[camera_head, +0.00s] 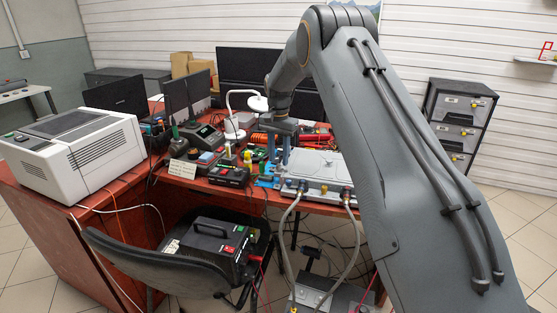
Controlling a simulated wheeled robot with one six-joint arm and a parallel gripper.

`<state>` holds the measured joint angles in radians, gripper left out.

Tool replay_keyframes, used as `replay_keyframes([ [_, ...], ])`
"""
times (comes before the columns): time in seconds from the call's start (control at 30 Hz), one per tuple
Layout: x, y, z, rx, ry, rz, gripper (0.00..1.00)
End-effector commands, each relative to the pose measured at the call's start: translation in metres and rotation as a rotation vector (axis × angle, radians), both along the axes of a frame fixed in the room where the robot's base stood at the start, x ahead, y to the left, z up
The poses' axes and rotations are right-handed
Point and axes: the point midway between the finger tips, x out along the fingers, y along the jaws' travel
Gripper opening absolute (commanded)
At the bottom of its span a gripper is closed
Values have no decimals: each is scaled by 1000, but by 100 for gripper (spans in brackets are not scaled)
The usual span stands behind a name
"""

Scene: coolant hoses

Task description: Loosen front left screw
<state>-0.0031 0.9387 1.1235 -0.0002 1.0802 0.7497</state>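A flat grey metal unit (312,165) lies on the red table to the right of my gripper. Two grey hoses (286,228) join connectors at its front edge and hang down. The front left screw is too small to make out. My gripper (278,148) points down over the table, just left of the grey unit and above a blue holder (268,181). Bluish upright shapes under it may be its fingers or things in the holder. Its opening is too small to judge, and I see nothing clearly held.
Left of my gripper, the table (225,191) is crowded with devices, a small sign (183,169) and a white lamp (236,97). A white printer-like machine (75,148) stands at left. A chair (165,262) bearing a black device (212,240) stands in front. Cables hang below.

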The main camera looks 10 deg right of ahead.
Motion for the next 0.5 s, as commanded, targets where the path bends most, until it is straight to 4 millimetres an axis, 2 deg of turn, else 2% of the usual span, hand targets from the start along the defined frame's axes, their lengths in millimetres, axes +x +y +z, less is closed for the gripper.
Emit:
replay_keyframes([
  [0.2, 0, -1, -20, 0, 1, 0, 34],
  [0.5, 0, -1, -24, 0, -1, -1, 34],
])
